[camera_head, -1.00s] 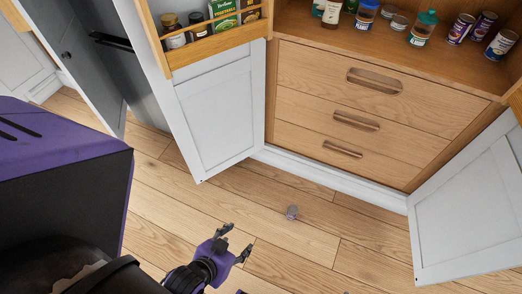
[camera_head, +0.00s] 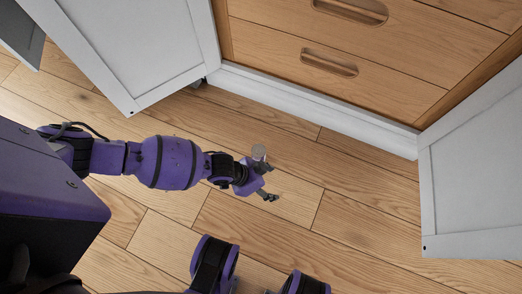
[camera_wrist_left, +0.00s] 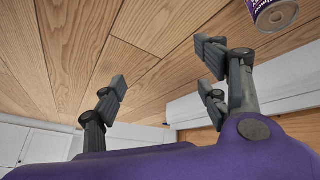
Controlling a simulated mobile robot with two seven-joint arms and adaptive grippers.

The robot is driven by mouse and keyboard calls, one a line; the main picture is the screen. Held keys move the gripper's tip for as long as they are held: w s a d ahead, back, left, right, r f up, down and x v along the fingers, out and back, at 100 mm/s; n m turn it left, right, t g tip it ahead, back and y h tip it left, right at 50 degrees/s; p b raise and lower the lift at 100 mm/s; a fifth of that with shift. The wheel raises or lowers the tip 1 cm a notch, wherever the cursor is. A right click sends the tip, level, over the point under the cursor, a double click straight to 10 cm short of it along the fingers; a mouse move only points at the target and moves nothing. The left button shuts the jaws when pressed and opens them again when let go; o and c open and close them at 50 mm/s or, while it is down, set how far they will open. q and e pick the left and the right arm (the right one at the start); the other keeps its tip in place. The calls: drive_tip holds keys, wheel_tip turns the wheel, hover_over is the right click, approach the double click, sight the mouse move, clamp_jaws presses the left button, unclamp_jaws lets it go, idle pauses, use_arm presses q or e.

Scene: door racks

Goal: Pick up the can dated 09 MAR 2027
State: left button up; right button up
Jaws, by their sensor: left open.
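A can (camera_head: 259,151) stands on the wooden floor in front of the cabinet; the head view shows its pale round end. In the left wrist view a can (camera_wrist_left: 275,14) with a dark purple label and a metal end shows at the top right, partly cut off. No date is readable. My left gripper (camera_head: 268,181) is open and low over the floor, with the can just beyond one finger. In the left wrist view nothing lies between the fingers of my left gripper (camera_wrist_left: 163,73); the can is outside the right-hand finger. My right gripper is not in view.
The wooden drawers (camera_head: 355,72) and white plinth (camera_head: 310,108) stand behind the can. White cabinet doors hang open on the left (camera_head: 130,45) and right (camera_head: 475,175). The floor (camera_head: 345,205) right of the gripper is clear.

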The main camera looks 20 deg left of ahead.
use_arm(q)
drive_tip(key=w+a+f+y+b, duration=0.2)
drive_tip(key=w+a+f+b, duration=0.2)
drive_tip(key=w+a+f, duration=0.35)
drive_tip(key=b, duration=0.2)
hover_over(258, 150)
drive_tip(key=s+a, duration=0.2)
drive_tip(key=shift+w+d+y, duration=0.15)
drive_tip(key=shift+d+y, duration=0.05)
drive_tip(key=shift+y, duration=0.1)
drive_tip(key=shift+b+x, duration=0.65)
drive_tip(key=shift+x, duration=0.25)
drive_tip(key=shift+w+d+f, duration=0.1)
drive_tip(key=shift+w+f, duration=0.1)
drive_tip(key=shift+w, duration=0.05)
drive_tip(key=b+x, duration=0.3)
drive_tip(key=x, duration=0.1)
drive_tip(key=shift+f, duration=0.1)
drive_tip(key=shift+d+f+b, duration=0.1)
drive_tip(key=shift+f+b, duration=0.25)
drive_tip(key=shift+b, duration=0.15)
drive_tip(key=shift+w, duration=0.1)
drive_tip(key=c, duration=1.5)
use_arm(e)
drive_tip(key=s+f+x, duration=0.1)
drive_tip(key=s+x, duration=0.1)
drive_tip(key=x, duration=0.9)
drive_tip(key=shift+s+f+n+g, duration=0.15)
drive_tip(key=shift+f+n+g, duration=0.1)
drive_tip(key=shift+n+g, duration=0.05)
